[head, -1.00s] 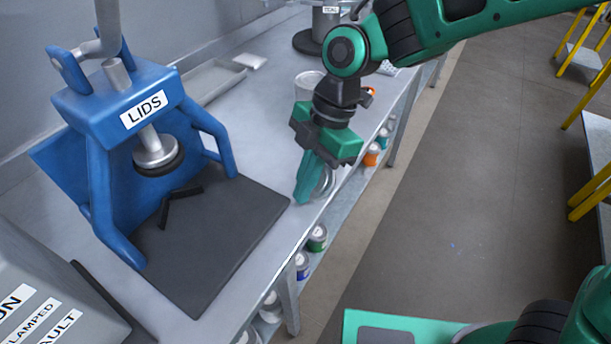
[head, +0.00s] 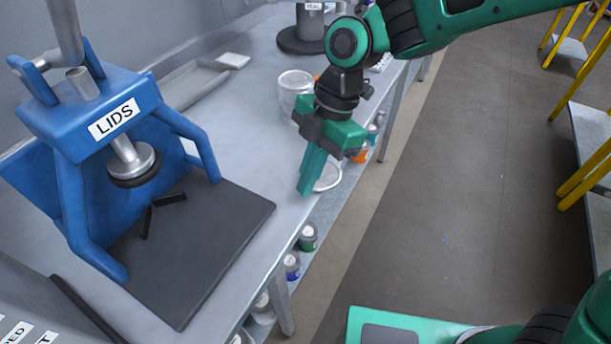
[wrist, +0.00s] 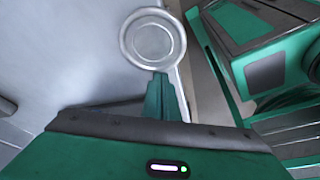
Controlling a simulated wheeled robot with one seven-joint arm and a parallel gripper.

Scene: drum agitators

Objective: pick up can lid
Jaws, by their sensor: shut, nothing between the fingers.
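The can lid (head: 329,178), a round silvery disc with a raised rim, is at the bench's right edge, partly hidden behind my fingers in the head view. In the wrist view the whole lid (wrist: 153,40) shows just beyond my fingertips, over the bench edge. My gripper (head: 304,191) points down with its green fingers together and nothing between them. In the wrist view the fingertips (wrist: 158,78) are close to the lid's near rim; I cannot tell whether they touch it.
A blue press marked LIDS (head: 112,120) stands on the left, with a dark mat (head: 215,235) and black bars (head: 160,208). A clear container (head: 293,92) stands behind my gripper. Cans (head: 308,237) sit on a shelf below. The bench between mat and container is clear.

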